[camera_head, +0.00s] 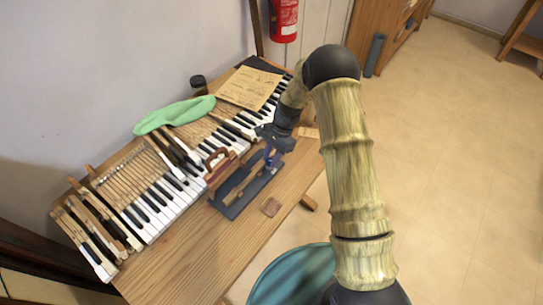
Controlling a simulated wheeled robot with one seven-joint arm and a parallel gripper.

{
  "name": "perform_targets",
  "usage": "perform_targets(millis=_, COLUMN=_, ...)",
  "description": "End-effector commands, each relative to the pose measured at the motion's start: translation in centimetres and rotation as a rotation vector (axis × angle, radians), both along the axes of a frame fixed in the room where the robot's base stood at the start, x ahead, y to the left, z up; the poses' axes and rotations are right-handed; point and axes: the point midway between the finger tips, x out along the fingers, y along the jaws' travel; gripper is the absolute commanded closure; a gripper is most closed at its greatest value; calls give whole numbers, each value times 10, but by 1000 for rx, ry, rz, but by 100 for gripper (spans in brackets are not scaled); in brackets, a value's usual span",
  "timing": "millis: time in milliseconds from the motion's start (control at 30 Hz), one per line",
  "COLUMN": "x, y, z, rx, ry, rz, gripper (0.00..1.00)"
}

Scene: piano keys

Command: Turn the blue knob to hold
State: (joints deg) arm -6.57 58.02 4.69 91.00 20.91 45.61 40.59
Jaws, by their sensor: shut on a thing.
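A fixture with a dark blue-grey base (233,210) lies on the wooden table in front of the piano keys. The blue knob (271,160) shows as a small blue shape at the right end of this fixture. My gripper (272,149) comes down over it from above and is shut on it. The fingers and the arm's end partly hide the knob, and its turn angle and any hold marking are too small to read. A wooden bar (243,187) lies along the base, left of the knob.
A keyboard (170,205) with loose keys runs along the table's back. A green cloth (174,115), paper sheets (249,87) and a dark jar (198,84) lie behind. A red-brown handled block (219,170) stands left of the fixture. The table's front (185,268) is mostly bare.

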Motion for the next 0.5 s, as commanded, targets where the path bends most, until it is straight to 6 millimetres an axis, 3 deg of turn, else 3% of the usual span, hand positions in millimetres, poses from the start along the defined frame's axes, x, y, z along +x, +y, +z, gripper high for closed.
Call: perform_targets(millis=500, x=4, y=4, z=0, rx=0, ry=-5, rz=493, gripper=97)
